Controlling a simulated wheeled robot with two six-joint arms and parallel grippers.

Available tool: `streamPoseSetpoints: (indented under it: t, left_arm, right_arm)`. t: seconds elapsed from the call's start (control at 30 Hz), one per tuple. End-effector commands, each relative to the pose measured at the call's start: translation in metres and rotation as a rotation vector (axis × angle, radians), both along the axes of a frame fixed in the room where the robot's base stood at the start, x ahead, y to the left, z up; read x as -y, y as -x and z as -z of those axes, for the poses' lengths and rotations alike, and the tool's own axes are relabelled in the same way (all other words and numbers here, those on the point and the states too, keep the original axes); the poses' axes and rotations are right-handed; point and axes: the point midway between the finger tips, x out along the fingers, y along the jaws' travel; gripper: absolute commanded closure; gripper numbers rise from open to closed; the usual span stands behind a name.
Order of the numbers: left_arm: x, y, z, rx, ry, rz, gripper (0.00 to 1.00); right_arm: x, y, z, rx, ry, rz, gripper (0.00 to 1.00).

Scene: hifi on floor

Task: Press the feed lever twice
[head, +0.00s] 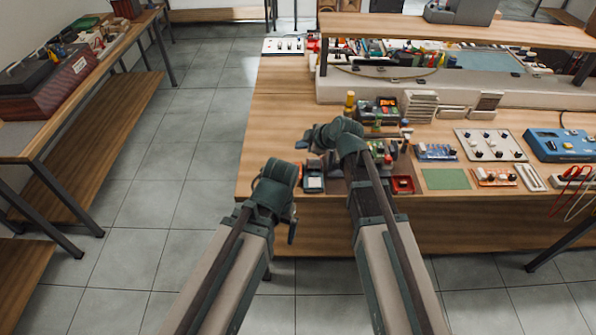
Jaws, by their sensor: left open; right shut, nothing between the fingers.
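I cannot clearly pick out a feed lever. A small dark device with a red-lit display (387,103) stands on the workbench, just beyond my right wrist. A yellow upright part (350,101) is at its left. Small upright parts stand to its right, and the area below is partly hidden by my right arm. My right gripper (304,143) is over the bench's left part, shut and empty. My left gripper (292,232) is lower, open and empty, hanging in front of the bench's front left edge. Neither gripper visibly touches anything.
The wooden workbench (275,120) has bare wood at its left. A raised shelf (460,30) crosses the back.

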Motion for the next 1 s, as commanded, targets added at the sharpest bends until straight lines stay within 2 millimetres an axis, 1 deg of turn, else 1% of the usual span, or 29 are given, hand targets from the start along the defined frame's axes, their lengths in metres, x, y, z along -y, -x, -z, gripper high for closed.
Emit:
streamPoseSetpoints:
  t: [0.03, 0.17, 0.4, 0.53, 0.7, 1.0]
  left_arm:
    - [0.000, 0.000, 0.008, 0.000, 0.000, 0.000, 0.03]
    - [0.000, 0.000, 0.024, 0.000, 0.000, 0.000, 0.03]
    - [0.000, 0.000, 0.057, 0.000, 0.000, 0.000, 0.03]
    - [0.000, 0.000, 0.072, 0.000, 0.000, 0.000, 0.03]
    - [0.000, 0.000, 0.081, 0.000, 0.000, 0.000, 0.03]
    - [0.000, 0.000, 0.079, 0.000, 0.000, 0.000, 0.03]
  right_arm:
    - [0.000, 0.000, 0.008, 0.000, 0.000, 0.000, 1.00]
    - [0.000, 0.000, 0.024, 0.000, 0.000, 0.000, 1.00]
    - [0.000, 0.000, 0.057, 0.000, 0.000, 0.000, 1.00]
    - [0.000, 0.000, 0.072, 0.000, 0.000, 0.000, 1.00]
    - [0.000, 0.000, 0.081, 0.000, 0.000, 0.000, 1.00]
    - [0.000, 0.000, 0.079, 0.000, 0.000, 0.000, 1.00]
